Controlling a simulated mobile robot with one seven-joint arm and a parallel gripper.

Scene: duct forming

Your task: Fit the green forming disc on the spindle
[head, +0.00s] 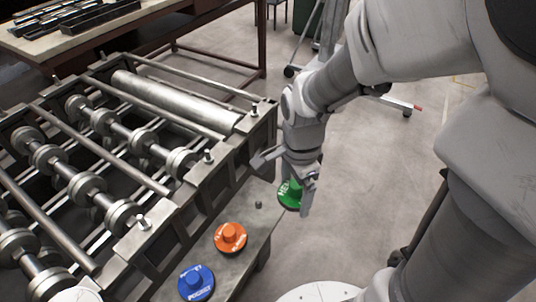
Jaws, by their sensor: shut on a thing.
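The green disc (287,195) is held in my gripper (299,188), partly hidden behind a finger. It has white lettering and is tilted, with its face toward the camera. My gripper points down just right of the machine's side shelf. A short dark peg (258,205) stands bare on the shelf, left of and apart from the green disc. I cannot tell whether this peg is the spindle; upright studs also stand on the machine frame, at its near corner (144,223) and farther back (209,156).
An orange disc (230,237) and a blue disc (196,282), each with a raised hub, lie on the side shelf (245,262). The roller machine (115,140) fills the left. A workbench (95,37) stands behind. Open floor lies right of the shelf.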

